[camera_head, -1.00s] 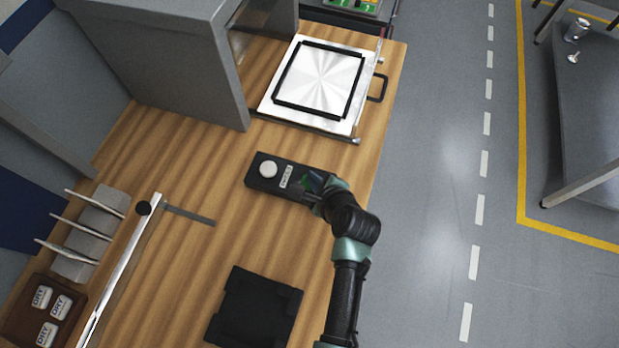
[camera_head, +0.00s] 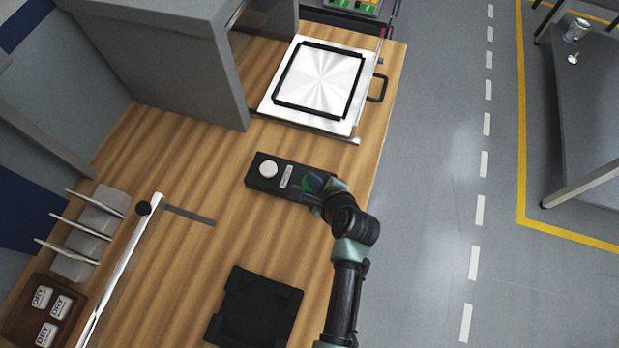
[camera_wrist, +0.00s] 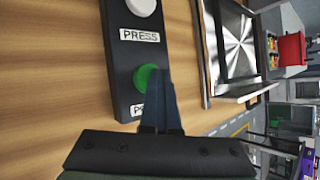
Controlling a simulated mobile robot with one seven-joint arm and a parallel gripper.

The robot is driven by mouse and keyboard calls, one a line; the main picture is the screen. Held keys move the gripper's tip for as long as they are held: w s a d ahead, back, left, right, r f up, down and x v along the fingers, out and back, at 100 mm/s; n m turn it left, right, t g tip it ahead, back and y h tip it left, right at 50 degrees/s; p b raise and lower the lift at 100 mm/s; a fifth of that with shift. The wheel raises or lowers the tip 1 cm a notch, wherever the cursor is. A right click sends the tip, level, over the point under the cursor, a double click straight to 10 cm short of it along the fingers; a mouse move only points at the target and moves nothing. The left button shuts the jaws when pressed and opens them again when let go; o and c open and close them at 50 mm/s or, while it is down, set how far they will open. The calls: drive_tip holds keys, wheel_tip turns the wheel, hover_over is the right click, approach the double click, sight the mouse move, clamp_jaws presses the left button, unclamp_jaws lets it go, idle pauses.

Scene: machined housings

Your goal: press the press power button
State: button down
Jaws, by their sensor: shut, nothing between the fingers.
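A black control box (camera_head: 262,178) lies on the wooden bench. It has a white round button (camera_head: 268,169) with a label reading PRESS beside it. A green button (camera_wrist: 146,78) is at the box's other end, with a second label starting "PO" (camera_wrist: 138,109) partly hidden by my gripper. My gripper (camera_wrist: 163,78) is shut and empty. Its fingertips are right at the green button's edge in the wrist view and overlap it slightly; I cannot tell whether they touch it. In the head view the green button shows only partly beside my gripper (camera_head: 310,193).
A metal plate with a black frame (camera_head: 320,78) and handle lies beyond the box, beside a grey machine housing (camera_head: 170,60). A black fixture (camera_head: 255,312) lies nearer. A metal rail (camera_head: 125,265) and a tray marked DRY (camera_head: 25,335) are at left. Bench around the box is clear.

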drive_tip(key=shift+s+f+p, duration=0.1)
drive_tip(key=shift+s+p, duration=0.1)
drive_tip(key=shift+p, duration=0.1)
wheel_tip(320, 180, up, 7)
drive_tip(key=p, duration=0.7)
drive_tip(key=shift+w+f, duration=0.15)
drive_tip(key=shift+f, duration=0.05)
drive_tip(key=shift+f, duration=0.1)
